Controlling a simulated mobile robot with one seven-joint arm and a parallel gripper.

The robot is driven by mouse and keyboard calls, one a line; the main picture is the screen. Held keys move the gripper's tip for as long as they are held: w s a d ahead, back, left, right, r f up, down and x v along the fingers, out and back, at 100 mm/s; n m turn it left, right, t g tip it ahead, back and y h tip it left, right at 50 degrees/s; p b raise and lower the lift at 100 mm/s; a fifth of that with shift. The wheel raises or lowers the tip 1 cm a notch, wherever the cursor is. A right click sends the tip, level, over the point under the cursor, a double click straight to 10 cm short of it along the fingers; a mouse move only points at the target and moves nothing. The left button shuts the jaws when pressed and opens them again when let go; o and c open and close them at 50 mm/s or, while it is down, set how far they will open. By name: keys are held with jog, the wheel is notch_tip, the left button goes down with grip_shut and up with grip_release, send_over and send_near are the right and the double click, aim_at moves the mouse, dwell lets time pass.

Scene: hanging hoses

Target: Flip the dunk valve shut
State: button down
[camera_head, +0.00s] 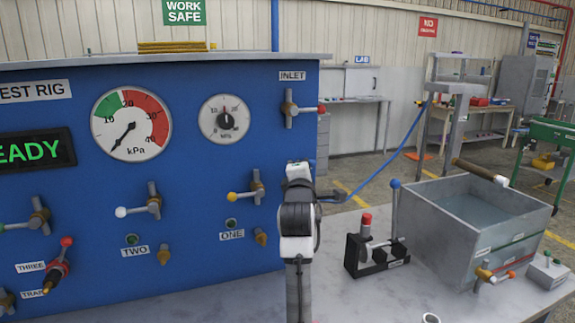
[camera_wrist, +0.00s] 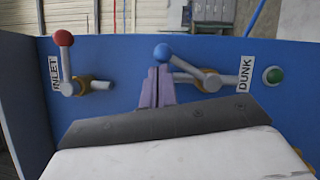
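The dunk valve (camera_wrist: 208,82) is on the blue panel in the wrist view, beside the DUNK label (camera_wrist: 244,73). Its lever (camera_wrist: 188,67) ends in a blue ball (camera_wrist: 162,52) and slants across the grey pipe, not in line with it. My gripper (camera_wrist: 157,70) has its two purple fingers together, with nothing seen between them. The fingertips are just below the blue ball; I cannot tell whether they touch it. In the head view my gripper (camera_head: 300,172) is in front of the panel's right edge, and the dunk valve is hidden there.
The inlet valve (camera_wrist: 88,84) with a red ball is left of the dunk valve; it also shows in the head view (camera_head: 290,109). A green lamp (camera_wrist: 273,75) is at right. A black stand (camera_head: 375,255) and water tank (camera_head: 470,215) stand on the bench right of my arm.

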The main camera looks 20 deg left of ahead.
jog(key=shift+w+d+f, duration=0.1)
jog(key=shift+w+d, duration=0.35)
jog(key=shift+d, duration=0.4)
jog(key=shift+m+g, duration=0.3)
jog(key=shift+m, duration=0.3)
jog(key=shift+w+d+f, duration=0.55)
jog(key=shift+d+f, duration=0.25)
jog(key=shift+w+d+f, duration=0.55)
jog(key=shift+d+f, duration=0.25)
jog(key=shift+f, duration=0.1)
